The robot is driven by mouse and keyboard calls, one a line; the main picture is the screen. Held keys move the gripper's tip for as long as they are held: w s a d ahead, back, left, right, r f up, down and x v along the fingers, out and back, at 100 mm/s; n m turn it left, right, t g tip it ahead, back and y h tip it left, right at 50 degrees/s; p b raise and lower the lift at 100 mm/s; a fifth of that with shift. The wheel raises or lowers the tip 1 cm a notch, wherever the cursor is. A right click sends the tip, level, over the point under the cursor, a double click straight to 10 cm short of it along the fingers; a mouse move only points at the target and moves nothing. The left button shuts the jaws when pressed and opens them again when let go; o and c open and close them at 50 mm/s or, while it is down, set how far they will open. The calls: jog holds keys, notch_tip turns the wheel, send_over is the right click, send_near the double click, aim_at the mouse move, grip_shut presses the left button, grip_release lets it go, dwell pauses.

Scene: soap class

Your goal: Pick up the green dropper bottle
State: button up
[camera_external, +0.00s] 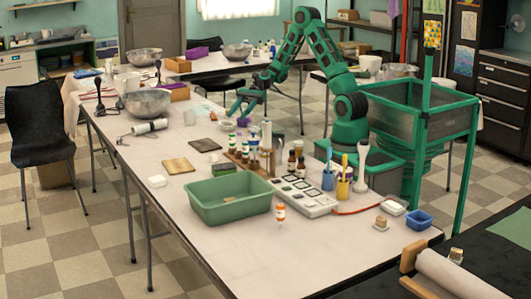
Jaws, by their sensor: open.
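A row of small dropper bottles (232,144) stands upright at the wooden rack near the middle of the table. One of them looks greenish, but they are too small to tell for sure which is the green dropper bottle. My gripper (236,109) hangs above the table behind this row, open and apart from the bottles. No object shows between its fingers. Two dark brown bottles (299,166) stand to the right of the rack.
The table's front left is mostly clear. Tall tubes stand close by the rack.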

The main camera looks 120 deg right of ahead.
send_near(230, 142)
jog(key=w+a, duration=0.1)
jog(key=w, duration=0.1)
jog(key=shift+s+f, duration=0.15)
jog(key=shift+f, duration=0.15)
jog(key=x, duration=1)
jog(key=shift+w+a+f, duration=0.2)
grip_shut()
